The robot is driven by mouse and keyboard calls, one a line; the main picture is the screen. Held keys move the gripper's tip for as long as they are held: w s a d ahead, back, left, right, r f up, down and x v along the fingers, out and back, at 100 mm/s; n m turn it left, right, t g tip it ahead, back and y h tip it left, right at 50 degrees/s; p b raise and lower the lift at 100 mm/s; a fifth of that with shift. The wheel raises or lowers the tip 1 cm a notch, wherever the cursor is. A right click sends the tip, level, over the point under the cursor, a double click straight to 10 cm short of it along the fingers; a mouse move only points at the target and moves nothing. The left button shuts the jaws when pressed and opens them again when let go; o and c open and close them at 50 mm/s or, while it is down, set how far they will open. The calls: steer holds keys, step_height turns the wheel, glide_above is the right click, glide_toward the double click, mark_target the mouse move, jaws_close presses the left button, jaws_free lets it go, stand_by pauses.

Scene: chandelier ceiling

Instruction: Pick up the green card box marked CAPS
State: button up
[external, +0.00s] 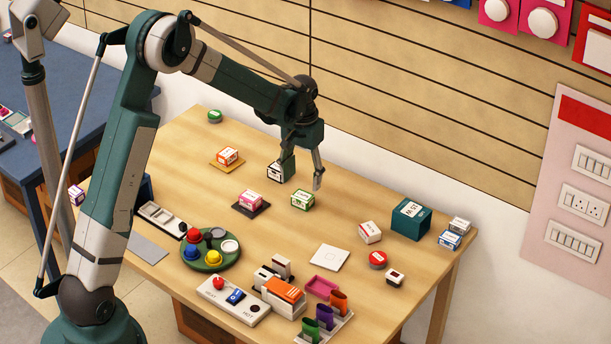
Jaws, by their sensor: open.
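A small green and white card box (303,201) sits on the wooden table (190,140), near the middle. Its print is too small to read surely. My gripper (300,180) is open, its fingers pointing down, just above and behind the green box in the picture. The right finger's tip shows close to the green box's upper right. The left finger overlaps a black and white box (274,174), partly hiding it. I cannot tell whether that finger touches it. Nothing shows between the fingers.
A pink box (251,199) on a dark mat stands left of the green box. A white box (370,232) and teal box (411,219) stand right. A round green tray (211,262) is in front. Bare table lies right of the green box.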

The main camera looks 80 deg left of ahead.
mark_target(303, 195)
steer(key=shift+f, duration=0.1)
steer(key=shift+f, duration=1.2)
steer(key=shift+f, duration=0.1)
steer(key=shift+w+a+f+b, duration=0.1)
steer(key=shift+f+b, duration=0.45)
steer(key=shift+f, duration=1.95)
steer(key=shift+c, duration=0.6)
steer(key=c, duration=0.9)
